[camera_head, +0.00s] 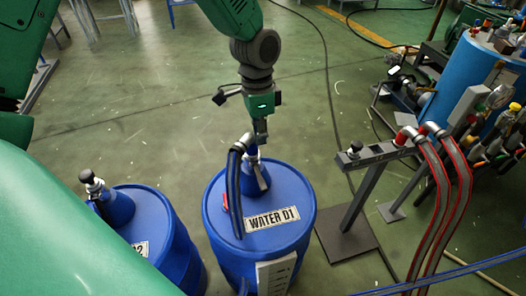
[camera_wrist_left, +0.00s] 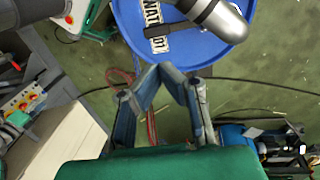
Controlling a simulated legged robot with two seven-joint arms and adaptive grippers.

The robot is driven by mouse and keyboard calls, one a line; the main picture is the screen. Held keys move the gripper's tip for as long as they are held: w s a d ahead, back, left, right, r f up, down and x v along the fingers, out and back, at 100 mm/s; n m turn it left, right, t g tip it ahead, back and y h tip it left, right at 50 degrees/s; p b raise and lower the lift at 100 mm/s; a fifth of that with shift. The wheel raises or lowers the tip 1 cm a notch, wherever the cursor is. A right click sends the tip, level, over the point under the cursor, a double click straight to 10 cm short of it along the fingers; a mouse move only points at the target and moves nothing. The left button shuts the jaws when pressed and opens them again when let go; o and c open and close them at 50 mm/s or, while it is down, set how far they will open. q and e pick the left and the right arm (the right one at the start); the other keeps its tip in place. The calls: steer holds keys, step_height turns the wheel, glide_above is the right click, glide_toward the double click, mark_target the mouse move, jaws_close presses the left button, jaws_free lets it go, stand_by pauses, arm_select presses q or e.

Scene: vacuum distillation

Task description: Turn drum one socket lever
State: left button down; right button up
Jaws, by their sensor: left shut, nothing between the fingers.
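The blue drum labelled WATER 01 (camera_head: 290,238) stands upright in the middle of the head view. On its top is a blue conical socket (camera_head: 255,180), with a metal elbow and blue hose (camera_head: 233,185) joined to it. My left gripper (camera_head: 261,138) is shut and empty, pointing down just above and beside the elbow; contact cannot be told. In the left wrist view, the closed fingers (camera_wrist_left: 162,72) lie below the blue drum lid (camera_wrist_left: 205,45) and the metal elbow (camera_wrist_left: 222,18). The socket lever cannot be clearly made out. My right gripper is not in view.
A second blue drum (camera_head: 165,215) stands to the left. A metal stand (camera_head: 365,180) with red hoses (camera_head: 435,180) is to the right, near a large blue tank (camera_head: 465,85). Open green floor (camera_head: 130,125) lies behind the drums.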

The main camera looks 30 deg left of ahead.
mark_target(263, 182)
arm_select(q)
steer(key=f, duration=0.4)
steer(key=s+f+b, duration=0.1)
steer(key=f, duration=0.3)
steer(key=d+f, duration=0.1)
steer(key=f, duration=0.3)
steer(key=shift+s+f+b, duration=0.15)
steer(key=shift+f+b, duration=0.15)
steer(key=shift+b, duration=0.05)
steer(key=shift+d+f, duration=0.25)
steer(key=shift+f, duration=0.15)
